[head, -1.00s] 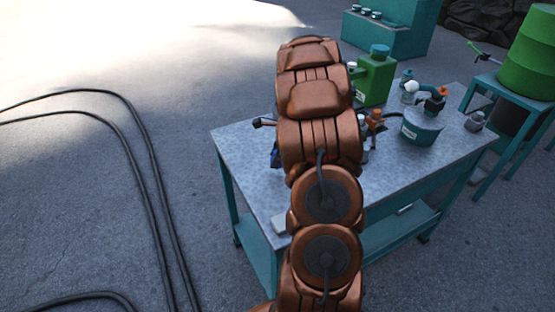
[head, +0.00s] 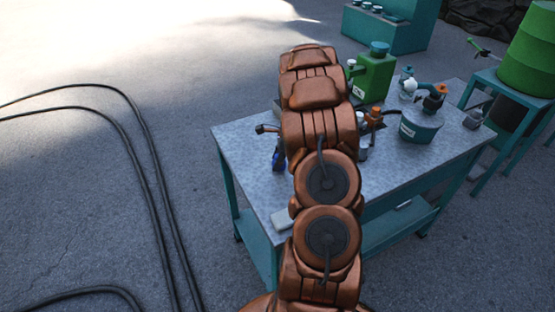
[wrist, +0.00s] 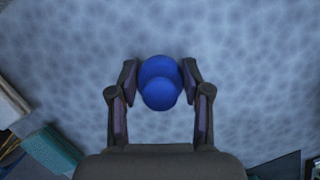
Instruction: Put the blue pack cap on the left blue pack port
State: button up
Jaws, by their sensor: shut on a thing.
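My gripper (wrist: 160,68) shows in the wrist view with its two fingers on either side of a round blue cap (wrist: 160,92). The fingers are shut on the cap, above a mottled grey tabletop. The cap looks like two overlapping blue rounds, one larger and one smaller. In the head view my arm hides the gripper and cap. A small blue thing (head: 278,159) shows at the left edge of my arm on the table; I cannot tell whether it is the blue pack. The left blue pack port cannot be made out in either view.
The grey-topped table (head: 240,150) carries a green canister (head: 374,78), a teal tub (head: 420,127) and an orange-topped fitting (head: 373,118). A pale flat block (head: 283,219) lies near the front edge. A green drum (head: 527,55) stands at right. The table's left part is mostly bare.

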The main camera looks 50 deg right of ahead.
jog(key=o, duration=1.2)
jog(key=shift+c, duration=0.2)
jog(key=b+v, duration=0.4)
jog(key=v, duration=0.8)
